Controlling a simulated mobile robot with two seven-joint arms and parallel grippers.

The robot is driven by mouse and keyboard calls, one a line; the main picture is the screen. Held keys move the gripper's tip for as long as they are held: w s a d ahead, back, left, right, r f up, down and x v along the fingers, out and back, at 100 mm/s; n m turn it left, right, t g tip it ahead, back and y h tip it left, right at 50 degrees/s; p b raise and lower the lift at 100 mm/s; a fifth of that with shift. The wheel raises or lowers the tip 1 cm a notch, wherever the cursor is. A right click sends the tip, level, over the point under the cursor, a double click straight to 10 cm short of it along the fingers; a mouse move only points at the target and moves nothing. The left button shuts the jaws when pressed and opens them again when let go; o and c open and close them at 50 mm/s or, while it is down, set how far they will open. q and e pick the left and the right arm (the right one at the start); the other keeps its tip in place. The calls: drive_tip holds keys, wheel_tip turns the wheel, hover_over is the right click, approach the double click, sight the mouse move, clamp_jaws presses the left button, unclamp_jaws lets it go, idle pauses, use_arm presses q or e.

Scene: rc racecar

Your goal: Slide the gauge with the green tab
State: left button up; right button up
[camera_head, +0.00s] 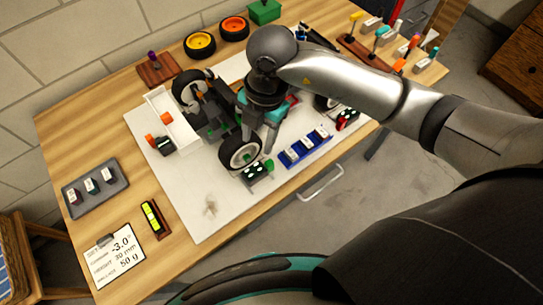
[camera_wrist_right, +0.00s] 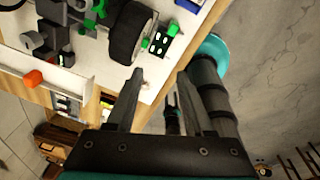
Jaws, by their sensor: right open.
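The gauge with the green tab (camera_head: 257,174) is a small dark block with white spots on the white board, beside the front tyre. Its green tab (camera_head: 269,163) sticks up at its right end. In the right wrist view the gauge (camera_wrist_right: 158,43) lies beyond the fingertips, next to the tyre. My right gripper (camera_head: 259,142) is above the car, close to the front wheel (camera_head: 240,152), with its fingers apart. In the right wrist view the open right gripper (camera_wrist_right: 171,70) has nothing between its fingers. My left gripper is not seen.
The partly hidden car stands on the white board (camera_head: 200,222). A blue tray (camera_head: 305,147) lies right of the gauge. A gauge with an orange tab (camera_head: 164,146) stands at the left, and one with a red tab (camera_head: 347,119) at the right. The board's front left is mostly clear.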

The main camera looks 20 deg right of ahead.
sight(272, 162)
drive_tip(key=d+f+m+b, duration=0.1)
drive_tip(key=f, duration=0.4)
drive_tip(key=d+f+m+h, duration=0.1)
drive_tip(key=f, duration=0.4)
drive_tip(key=w+d+f+m+b, duration=0.1)
drive_tip(key=f+m, duration=0.1)
drive_tip(key=f, duration=0.3)
drive_tip(key=shift+d+h+b, duration=0.1)
drive_tip(key=shift+h+b, duration=0.2)
clamp_jaws()
idle(1.0)
